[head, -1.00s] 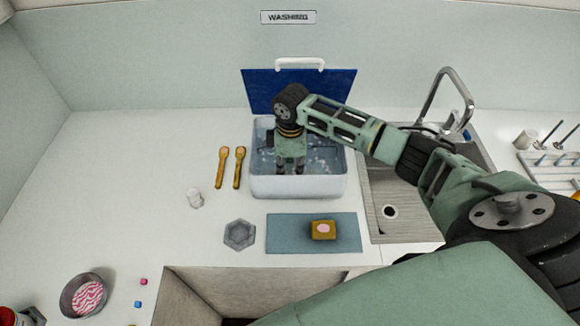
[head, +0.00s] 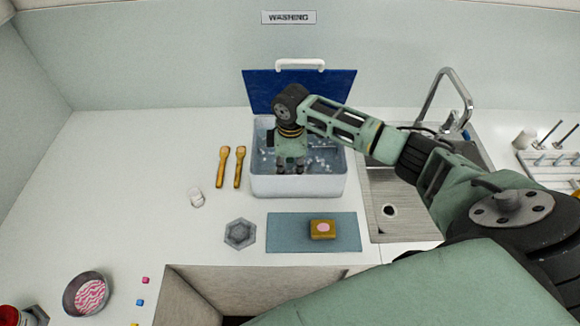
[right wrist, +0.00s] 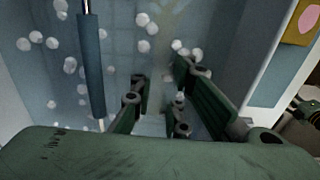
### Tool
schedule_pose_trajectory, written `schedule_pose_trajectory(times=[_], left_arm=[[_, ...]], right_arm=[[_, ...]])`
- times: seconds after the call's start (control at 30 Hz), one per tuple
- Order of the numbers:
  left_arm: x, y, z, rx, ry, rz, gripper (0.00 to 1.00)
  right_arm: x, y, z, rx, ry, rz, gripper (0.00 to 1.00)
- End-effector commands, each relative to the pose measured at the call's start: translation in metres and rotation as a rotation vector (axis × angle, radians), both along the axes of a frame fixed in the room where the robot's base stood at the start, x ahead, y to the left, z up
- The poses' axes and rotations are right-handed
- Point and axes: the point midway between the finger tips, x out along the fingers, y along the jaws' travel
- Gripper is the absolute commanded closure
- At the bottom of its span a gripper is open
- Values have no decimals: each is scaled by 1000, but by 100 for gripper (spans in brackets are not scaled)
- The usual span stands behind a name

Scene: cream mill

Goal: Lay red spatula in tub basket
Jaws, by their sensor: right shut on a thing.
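A white tub (head: 298,187) with a raised blue lid (head: 300,90) holds sudsy water. My right gripper (head: 290,168) reaches down into the tub. In the right wrist view its fingers (right wrist: 160,98) point into the tub, close together, on something too dim to name. A tool with a blue-grey handle (right wrist: 92,62) and thin metal shaft shows left of the fingers, apart from them. I cannot make out a red spatula or a basket in either view. My left gripper is not in view.
Two yellow-brown utensils (head: 239,167) lie left of the tub. A blue mat (head: 288,232) with a yellow sponge-like block (head: 323,230) lies in front, beside a grey hexagonal dish (head: 239,234). A sink (head: 385,225) with a tap stands right.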

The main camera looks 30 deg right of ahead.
Motion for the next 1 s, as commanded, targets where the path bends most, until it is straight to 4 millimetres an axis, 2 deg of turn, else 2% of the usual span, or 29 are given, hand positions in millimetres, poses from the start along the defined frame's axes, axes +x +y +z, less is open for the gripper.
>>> schedule_pose_trajectory(times=[0.5, 1.0], left_arm=[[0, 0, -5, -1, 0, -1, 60], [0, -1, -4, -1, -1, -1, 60]], right_arm=[[0, 0, -15, -1, 1, 1, 100], [0, 0, -16, 0, 0, 0, 100]])
